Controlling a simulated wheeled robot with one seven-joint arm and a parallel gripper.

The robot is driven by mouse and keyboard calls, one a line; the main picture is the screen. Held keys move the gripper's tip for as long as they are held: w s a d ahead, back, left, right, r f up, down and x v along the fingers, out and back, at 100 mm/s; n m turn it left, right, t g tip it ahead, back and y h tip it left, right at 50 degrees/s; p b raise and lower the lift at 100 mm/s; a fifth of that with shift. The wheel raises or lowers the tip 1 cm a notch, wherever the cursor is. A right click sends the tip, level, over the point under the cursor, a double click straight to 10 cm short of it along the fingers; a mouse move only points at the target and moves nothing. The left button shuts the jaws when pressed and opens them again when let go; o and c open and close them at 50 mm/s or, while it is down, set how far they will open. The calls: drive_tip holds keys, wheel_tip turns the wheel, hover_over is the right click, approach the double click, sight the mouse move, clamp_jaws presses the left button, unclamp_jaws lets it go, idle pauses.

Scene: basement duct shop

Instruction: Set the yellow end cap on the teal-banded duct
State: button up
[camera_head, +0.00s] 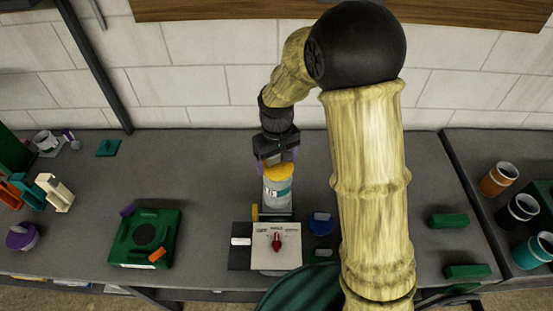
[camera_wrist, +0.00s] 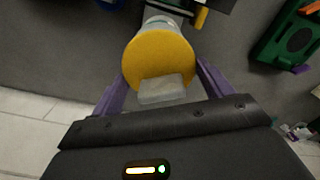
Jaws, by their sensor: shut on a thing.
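The yellow end cap (camera_head: 278,172) is a round disc with a pale grey grip block, facing up at the top of a pale cylindrical duct. The teal-banded duct (camera_head: 277,192) stands upright behind a panel, its teal band partly seen. My gripper (camera_head: 276,158) points down from above with purple fingers, shut on the end cap. In the wrist view, the yellow cap (camera_wrist: 158,60) lies between the fingers of my gripper (camera_wrist: 162,85) and covers most of the duct (camera_wrist: 160,22). The cap looks level and at the duct's rim; I cannot tell whether it is fully seated.
A pale panel with a red knob (camera_head: 277,241) stands in front of the duct. A blue round piece (camera_head: 320,224) is to its right. A green fixture (camera_head: 146,237) is left. Orange, black and teal cylinders (camera_head: 498,179) stand at far right.

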sight(277, 157)
drive_tip(key=shift+f, duration=0.25)
drive_tip(key=o, duration=0.7)
drive_tip(key=shift+o, duration=0.2)
drive_tip(key=shift+r, duration=0.1)
drive_tip(key=shift+r+p, duration=4.25)
drive_tip(key=shift+r, duration=1.25)
